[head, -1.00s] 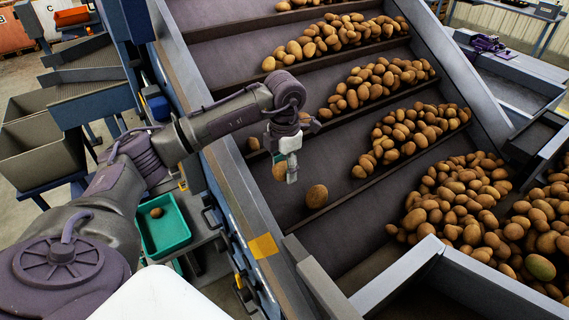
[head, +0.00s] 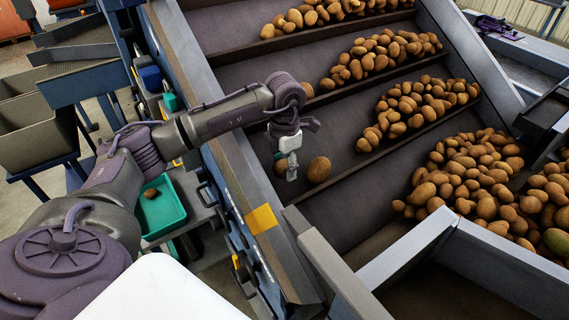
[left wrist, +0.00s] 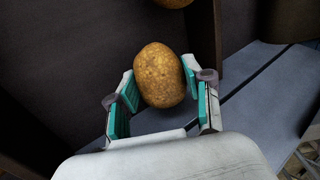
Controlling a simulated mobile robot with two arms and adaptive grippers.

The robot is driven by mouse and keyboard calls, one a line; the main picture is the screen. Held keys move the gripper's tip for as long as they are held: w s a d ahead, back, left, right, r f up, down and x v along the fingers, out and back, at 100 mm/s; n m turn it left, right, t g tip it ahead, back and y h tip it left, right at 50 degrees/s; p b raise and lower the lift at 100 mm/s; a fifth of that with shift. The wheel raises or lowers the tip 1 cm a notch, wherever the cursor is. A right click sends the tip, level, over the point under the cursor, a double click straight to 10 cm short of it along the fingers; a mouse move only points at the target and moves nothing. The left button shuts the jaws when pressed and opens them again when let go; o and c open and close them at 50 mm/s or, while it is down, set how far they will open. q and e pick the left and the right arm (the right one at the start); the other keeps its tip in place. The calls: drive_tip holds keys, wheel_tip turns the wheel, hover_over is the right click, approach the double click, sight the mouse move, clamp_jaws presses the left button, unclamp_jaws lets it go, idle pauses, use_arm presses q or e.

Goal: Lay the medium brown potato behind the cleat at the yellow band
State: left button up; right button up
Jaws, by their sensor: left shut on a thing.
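My left gripper (head: 291,172) is shut on a brown potato (head: 280,167), over the left edge of the belt. In the left wrist view the held potato (left wrist: 160,75) sits between the teal pads of the gripper (left wrist: 160,100). In the head view the gripper partly hides it, and I cannot tell whether it touches the belt. A second brown potato (head: 319,169) lies on the belt just right of the gripper, behind a dark cleat (head: 385,155). The yellow band (head: 262,218) is on the belt's side frame, below and left of the gripper. My right gripper is out of view.
Potato piles (head: 420,108) lie along the cleats on the belt's right part; a larger heap (head: 470,175) lies nearer. A green tray (head: 160,222) with one potato stands left of the frame. A grey metal rail (head: 330,265) borders the near end.

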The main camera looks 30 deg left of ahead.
use_arm(q)
drive_tip(key=o, duration=1.3)
